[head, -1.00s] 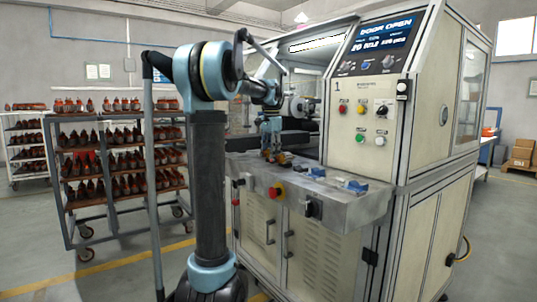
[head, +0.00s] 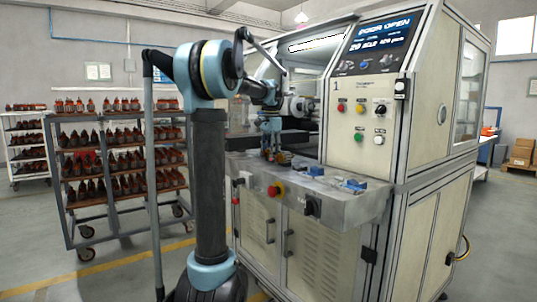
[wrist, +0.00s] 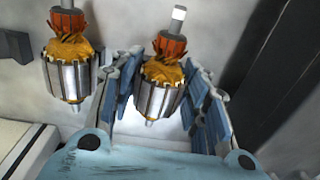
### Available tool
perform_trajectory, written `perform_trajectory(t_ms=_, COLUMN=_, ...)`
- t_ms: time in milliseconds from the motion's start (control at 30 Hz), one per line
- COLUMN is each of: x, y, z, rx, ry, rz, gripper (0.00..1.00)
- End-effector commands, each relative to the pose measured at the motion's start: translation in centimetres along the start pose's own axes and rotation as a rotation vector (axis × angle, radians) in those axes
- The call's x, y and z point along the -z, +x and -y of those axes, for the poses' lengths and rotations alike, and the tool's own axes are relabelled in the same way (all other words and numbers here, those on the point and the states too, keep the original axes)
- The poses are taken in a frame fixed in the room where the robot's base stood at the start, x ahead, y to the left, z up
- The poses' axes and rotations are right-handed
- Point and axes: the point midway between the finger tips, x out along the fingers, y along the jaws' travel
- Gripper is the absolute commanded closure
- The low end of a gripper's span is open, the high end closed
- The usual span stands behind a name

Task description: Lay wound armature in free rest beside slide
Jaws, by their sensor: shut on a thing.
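In the wrist view, my gripper (wrist: 163,84) has its blue fingers on both sides of a wound armature (wrist: 161,85) with a steel core, copper winding and orange-brown commutator. It is shut on this armature, whose pale shaft end points up in the picture. A second wound armature (wrist: 68,72) is just left of the fingers, apart from the held one. In the head view, my gripper (head: 271,148) is low over the left part of the machine's front ledge (head: 330,208). The armatures there are small and partly hidden. I cannot tell whether the held one touches a support.
Small blue fixtures (head: 355,185) sit on the ledge to the right. The winding machine (head: 375,130) stands open, its display (head: 384,32) reading door open. A red emergency button (head: 274,191) is on the ledge front. A rack of armatures (head: 120,165) stands at left.

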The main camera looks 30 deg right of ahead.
Motion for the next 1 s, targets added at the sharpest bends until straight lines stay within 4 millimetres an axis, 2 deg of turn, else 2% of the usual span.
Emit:
perform_trajectory(t_ms=133, x=-0.18, y=0.79, z=0.09, rx=-0.007, ry=-0.001, rz=0.005, gripper=0.94)
perform_trajectory(t_ms=200, x=-0.17, y=0.95, z=0.16, rx=-0.009, ry=-0.001, rz=0.006, gripper=1.00)
perform_trajectory(t_ms=633, x=-0.06, y=1.42, z=0.43, rx=-0.015, ry=0.001, rz=0.005, gripper=1.00)
perform_trajectory(t_ms=667, x=-0.05, y=1.43, z=0.45, rx=-0.015, ry=0.001, rz=0.005, gripper=0.53)
perform_trajectory(t_ms=767, x=-0.04, y=1.41, z=0.48, rx=-0.014, ry=0.000, rz=0.004, gripper=0.31)
perform_trajectory(t_ms=1000, x=-0.14, y=0.78, z=-0.10, rx=-0.005, ry=-0.001, rz=0.002, gripper=0.29)
